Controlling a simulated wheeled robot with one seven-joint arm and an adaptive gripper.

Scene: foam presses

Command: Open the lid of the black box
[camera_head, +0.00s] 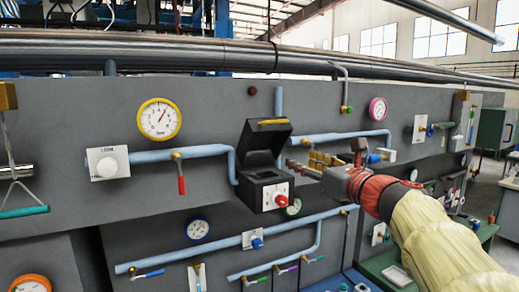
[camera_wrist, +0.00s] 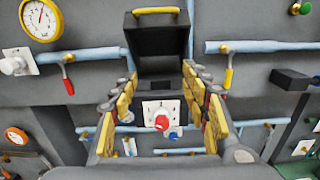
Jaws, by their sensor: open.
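The black box (camera_head: 262,188) is mounted on the grey panel, with a white plate and a red knob (camera_head: 281,200) on its front. Its lid (camera_head: 262,139) stands raised, tilted up and back, with a yellow handle (camera_head: 272,122) along its top edge. The raised lid (camera_wrist: 157,43) and its handle (camera_wrist: 155,10) also show in the wrist view. My gripper (camera_head: 297,166) is just right of the box, its fingers pointing at it. In the wrist view my open gripper (camera_wrist: 158,82) has an empty gap, with the red knob (camera_wrist: 162,123) seen between the fingers. The handle is beyond the fingertips, apart from them.
Blue pipes (camera_head: 180,153) run along the panel on both sides of the box. A red-handled valve (camera_head: 181,180) and a yellow gauge (camera_head: 160,118) are to the left. A yellow-handled valve (camera_wrist: 229,72) is right of the fingers. A long dark rail (camera_head: 150,54) crosses above.

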